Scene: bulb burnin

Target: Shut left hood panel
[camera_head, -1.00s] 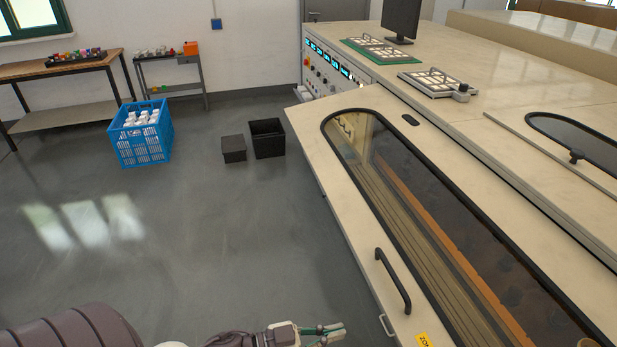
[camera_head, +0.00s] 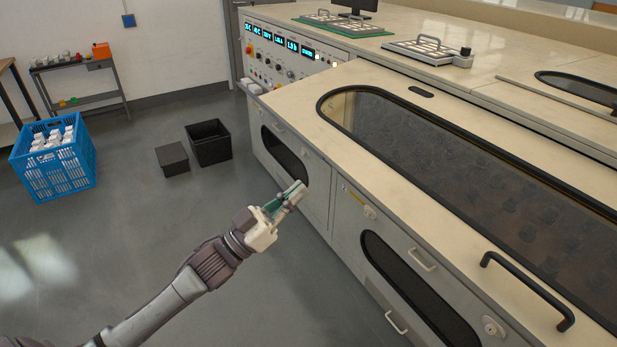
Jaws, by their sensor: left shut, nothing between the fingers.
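The left hood panel (camera_head: 390,92) is a cream cover with a long dark window (camera_head: 440,150) and a black bar handle (camera_head: 525,287) near its front edge. It lies over the cabinet, its front edge running along the top of the grey cabinet front. I cannot tell whether a small gap remains under it. Rows of dark round shapes show faintly through the window. My left gripper (camera_head: 293,194) is shut and empty. In the picture it is in front of the cabinet front, left of the panel and well away from the handle. My right gripper is not in view.
The cabinet front has dark oval windows (camera_head: 415,290) and small handles (camera_head: 421,260). A control panel (camera_head: 290,55) is at the far end. A blue crate (camera_head: 55,165) and black bins (camera_head: 209,143) stand on the floor.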

